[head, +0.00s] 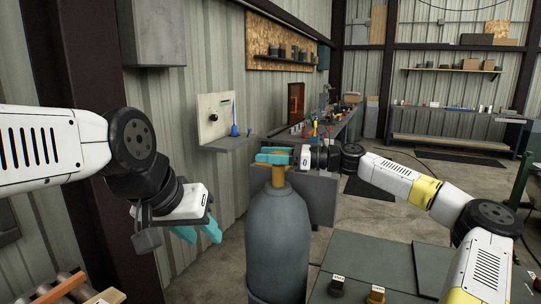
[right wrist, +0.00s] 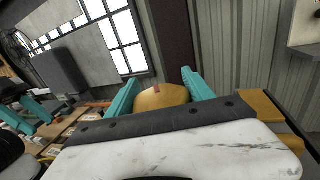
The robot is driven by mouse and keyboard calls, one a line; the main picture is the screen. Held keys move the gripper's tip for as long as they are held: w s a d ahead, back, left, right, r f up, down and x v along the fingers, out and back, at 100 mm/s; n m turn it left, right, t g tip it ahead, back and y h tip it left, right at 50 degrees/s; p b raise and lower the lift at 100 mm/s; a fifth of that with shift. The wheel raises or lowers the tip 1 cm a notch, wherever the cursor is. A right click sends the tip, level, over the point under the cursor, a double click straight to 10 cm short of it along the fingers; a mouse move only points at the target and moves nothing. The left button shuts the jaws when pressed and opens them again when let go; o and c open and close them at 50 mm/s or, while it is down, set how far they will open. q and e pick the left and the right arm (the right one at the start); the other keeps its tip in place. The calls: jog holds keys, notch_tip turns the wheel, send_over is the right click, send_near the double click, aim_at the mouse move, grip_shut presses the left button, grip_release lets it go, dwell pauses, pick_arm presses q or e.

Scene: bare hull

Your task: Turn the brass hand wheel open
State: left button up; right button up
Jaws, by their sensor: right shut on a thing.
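The brass hand wheel (right wrist: 162,97) shows in the right wrist view as a rounded brass shape with a small red mark, between the teal fingers of my right gripper (right wrist: 152,92). In the head view, my right gripper (head: 273,156) reaches in from the right and is shut on the wheel, mostly hiding it. The brass valve neck (head: 279,176) stands below it on an upright grey gas cylinder (head: 278,232). My left gripper (head: 199,233) hangs empty to the left of the cylinder, with its teal fingers apart and pointing down.
A green-grey box top (head: 395,262) with small brass and dark fittings stands right of the cylinder. A small wall shelf (head: 233,143) and a cluttered workbench lie behind. The corrugated wall is on the left. Open floor (head: 350,215) shows behind the cylinder to the right.

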jog(key=shift+s+f+n+g, duration=0.1)
jog(key=shift+s+n+g, duration=0.1)
jog(key=shift+n+g, duration=0.65)
jog(key=shift+s+f+n+g, duration=0.15)
jog(key=shift+n+g, duration=0.2)
jog(key=shift+g, duration=0.9)
jog(key=o, duration=1.4)
jog(key=shift+r, duration=0.1)
jog(key=shift+c, duration=0.2)
jog(key=shift+r, duration=0.1)
jog(key=r, duration=0.3)
jog(key=shift+s+r, duration=0.25)
jog(key=shift+s, duration=0.1)
jog(key=s+r, duration=0.1)
jog(key=s, duration=1.4)
jog(key=shift+s+d+r, duration=0.15)
jog(key=shift+s+d, duration=0.05)
jog(key=shift+d, duration=0.15)
